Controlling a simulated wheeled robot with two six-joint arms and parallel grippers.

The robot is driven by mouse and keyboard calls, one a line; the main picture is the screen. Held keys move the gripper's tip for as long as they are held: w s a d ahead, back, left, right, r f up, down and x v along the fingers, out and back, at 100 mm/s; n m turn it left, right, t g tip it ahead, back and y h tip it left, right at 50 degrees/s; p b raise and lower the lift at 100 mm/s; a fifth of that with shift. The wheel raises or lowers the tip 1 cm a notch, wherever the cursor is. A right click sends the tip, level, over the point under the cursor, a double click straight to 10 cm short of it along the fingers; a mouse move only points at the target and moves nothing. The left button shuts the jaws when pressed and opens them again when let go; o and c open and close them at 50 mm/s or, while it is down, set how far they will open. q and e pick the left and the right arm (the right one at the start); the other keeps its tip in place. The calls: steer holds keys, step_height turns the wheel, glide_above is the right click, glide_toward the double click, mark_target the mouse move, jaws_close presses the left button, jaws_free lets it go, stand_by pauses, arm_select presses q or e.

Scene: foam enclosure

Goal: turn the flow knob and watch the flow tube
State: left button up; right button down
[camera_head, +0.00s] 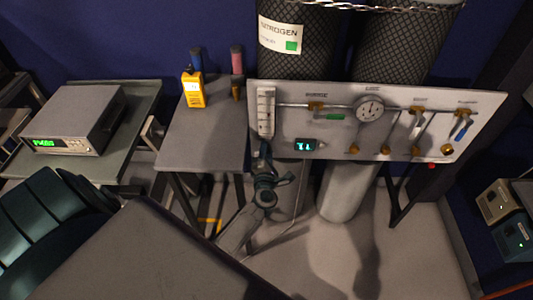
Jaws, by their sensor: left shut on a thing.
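The flow tube (266,108) is a pale upright tube with scale marks at the left end of the grey gas panel (345,147). My left gripper (261,147) reaches up from below to just under the tube, at the panel's lower left edge. It is shut on the flow knob, which the fingers hide. The tube's reading is too small to tell. My right gripper is not in view.
The panel also carries a round gauge (369,108), a lit display (305,145) and several valves. Two netted cylinders stand behind it. A side table (203,140) with a yellow meter (192,89) stands left. A dark surface fills the lower foreground.

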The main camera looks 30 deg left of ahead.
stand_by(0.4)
arm_select(q)
steer(key=o, duration=1)
steer(key=shift+c, duration=0.2)
steer(key=b+v, duration=0.1)
steer(key=v, duration=1)
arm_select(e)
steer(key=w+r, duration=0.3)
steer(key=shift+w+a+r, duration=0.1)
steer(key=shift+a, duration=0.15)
arm_select(q)
steer(key=shift+w+f, duration=0.1)
